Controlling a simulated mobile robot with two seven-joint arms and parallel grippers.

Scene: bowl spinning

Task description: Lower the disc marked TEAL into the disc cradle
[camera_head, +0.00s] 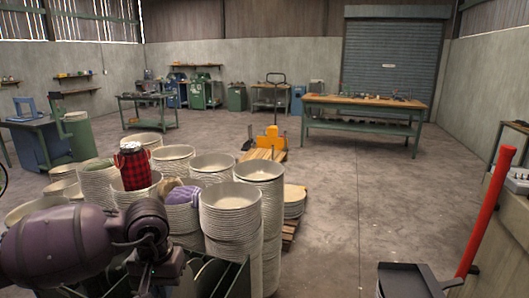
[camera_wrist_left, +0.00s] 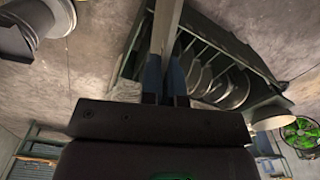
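My left gripper (camera_head: 160,278) is at the lower left in the head view, dark and partly cut off by the bottom edge. In the left wrist view its two blue-grey fingers (camera_wrist_left: 166,82) are close together on a thin grey plate (camera_wrist_left: 165,28), which looks like a disc seen edge-on. No TEAL marking can be read. The green-framed disc cradle (camera_wrist_left: 268,72) is just right of the fingers, with several grey discs (camera_wrist_left: 232,90) standing in it. Part of a green frame also shows low in the head view, beside the gripper. My right gripper is not in view.
Tall stacks of pale bowls (camera_head: 230,215) crowd the left side, with a red plaid flask (camera_head: 134,166) and a purple cloth (camera_head: 183,193) among them.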

